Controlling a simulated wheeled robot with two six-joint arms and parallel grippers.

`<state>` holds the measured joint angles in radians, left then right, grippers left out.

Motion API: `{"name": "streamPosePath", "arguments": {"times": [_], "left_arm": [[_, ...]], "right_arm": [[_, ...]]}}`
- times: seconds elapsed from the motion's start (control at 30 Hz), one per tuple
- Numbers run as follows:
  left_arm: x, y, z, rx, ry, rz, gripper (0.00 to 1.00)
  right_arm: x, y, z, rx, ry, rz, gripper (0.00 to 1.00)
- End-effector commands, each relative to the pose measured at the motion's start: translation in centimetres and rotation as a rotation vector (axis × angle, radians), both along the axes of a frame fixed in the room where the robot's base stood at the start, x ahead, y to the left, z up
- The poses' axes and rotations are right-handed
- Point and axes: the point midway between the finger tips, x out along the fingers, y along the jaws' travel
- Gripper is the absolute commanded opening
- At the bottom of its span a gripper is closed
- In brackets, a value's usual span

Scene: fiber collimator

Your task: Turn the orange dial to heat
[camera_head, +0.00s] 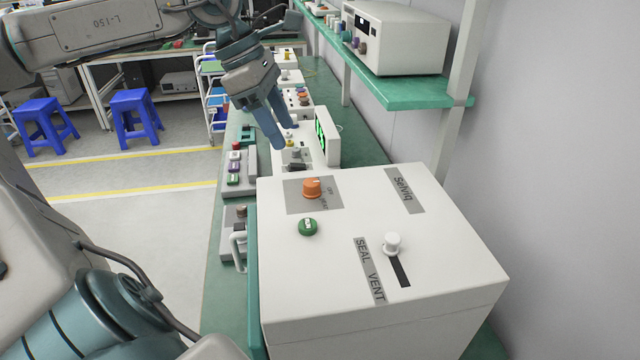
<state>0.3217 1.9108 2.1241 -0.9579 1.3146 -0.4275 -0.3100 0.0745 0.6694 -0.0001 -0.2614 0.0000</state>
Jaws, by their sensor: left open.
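The orange dial (312,188) stands on a grey plate near the far left corner of the top of a white box (440,255). Lettering beside the dial is small; one word looks like "OFF". My left gripper (281,137) is open and empty, its blue fingers pointing down. In the picture it is above and beyond the dial, apart from it, over the equipment behind the box. My right gripper is not in view.
A green button (308,227) and a white slider knob (392,243) marked SEAL and VENT share the box top. A small green-lit screen (326,137) stands behind the box. A green shelf (425,92) with a white instrument (395,38) overhangs at right. Button boxes (236,170) line the bench's left side.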

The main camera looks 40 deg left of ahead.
Motion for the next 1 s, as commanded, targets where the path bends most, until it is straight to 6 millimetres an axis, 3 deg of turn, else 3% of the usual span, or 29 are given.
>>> {"name": "streamPosePath", "arguments": {"times": [0.07,0.33,0.63,1.0], "left_arm": [[0.0,0.0,-0.8,0.0,0.0,0.0,0.52],[0.7,-1.1,-3.7,-0.001,0.005,-0.002,0.52],[1.8,-2.5,-8.0,0.001,0.006,-0.001,0.52],[2.4,-3.3,-10.4,0.0,0.002,0.001,0.52]], "right_arm": [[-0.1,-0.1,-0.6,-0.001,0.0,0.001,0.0],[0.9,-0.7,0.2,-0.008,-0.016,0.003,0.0],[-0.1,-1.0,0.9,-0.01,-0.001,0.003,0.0],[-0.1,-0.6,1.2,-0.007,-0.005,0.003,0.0]]}}
